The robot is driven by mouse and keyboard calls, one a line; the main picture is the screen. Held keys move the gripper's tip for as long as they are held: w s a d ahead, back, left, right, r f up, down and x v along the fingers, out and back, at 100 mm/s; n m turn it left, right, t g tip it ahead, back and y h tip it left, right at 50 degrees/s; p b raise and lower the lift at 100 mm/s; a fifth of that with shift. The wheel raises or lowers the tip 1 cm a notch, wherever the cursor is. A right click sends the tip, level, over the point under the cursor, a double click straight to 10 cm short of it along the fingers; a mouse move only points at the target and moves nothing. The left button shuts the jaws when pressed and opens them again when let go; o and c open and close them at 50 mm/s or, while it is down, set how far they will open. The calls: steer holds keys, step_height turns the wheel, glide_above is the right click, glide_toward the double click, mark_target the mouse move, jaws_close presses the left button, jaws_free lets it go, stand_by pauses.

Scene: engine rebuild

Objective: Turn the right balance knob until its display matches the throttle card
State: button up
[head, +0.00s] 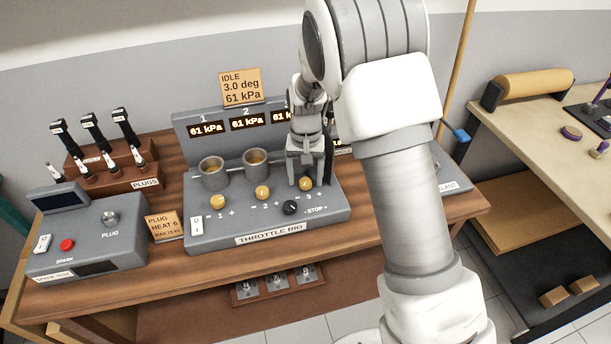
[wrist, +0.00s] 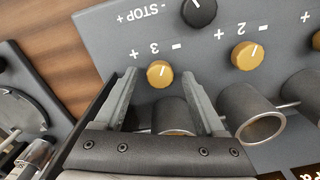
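The throttle rig (head: 268,240) is a grey console with three yellow balance knobs. The right knob (head: 306,183), marked 3, also shows in the wrist view (wrist: 160,73). My gripper (head: 306,182) is open; in the wrist view its fingertips (wrist: 160,76) lie either side of the right knob, with gaps visible. I cannot tell their height above the panel. The throttle card (head: 240,87) reads IDLE, 3.0 deg, 61 kPa. The right display (head: 281,116) is partly hidden by my arm; its visible part seems to start with 61. Displays 1 and 2 read 61 kPa.
A black STOP knob (head: 291,208) sits just in front of the right knob. Metal throttle cups (head: 213,174) stand behind the knobs. A spark tester (head: 88,238) and a plug rack (head: 110,174) are on the left of the wooden bench (head: 350,247).

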mark_target(306, 181)
steer(key=shift+r, duration=0.1)
step_height(306, 181, up, 17)
steer(key=shift+r, duration=0.15)
stand_by(0.4)
steer(key=s+d+r+t, duration=0.3)
steer(key=s+d+r, duration=0.6)
steer(key=s, duration=0.3)
steer(key=s+d+f+t, duration=0.1)
steer(key=s+d, duration=0.1)
steer(key=s, duration=0.5)
steer(key=s+d+f+t, duration=0.1)
steer(key=s+d, duration=0.2)
steer(key=s, duration=0.3)
steer(key=shift+s+d+n+t, duration=0.2)
steer(key=shift+s+n+t, duration=0.1)
steer(key=shift+s, duration=0.1)
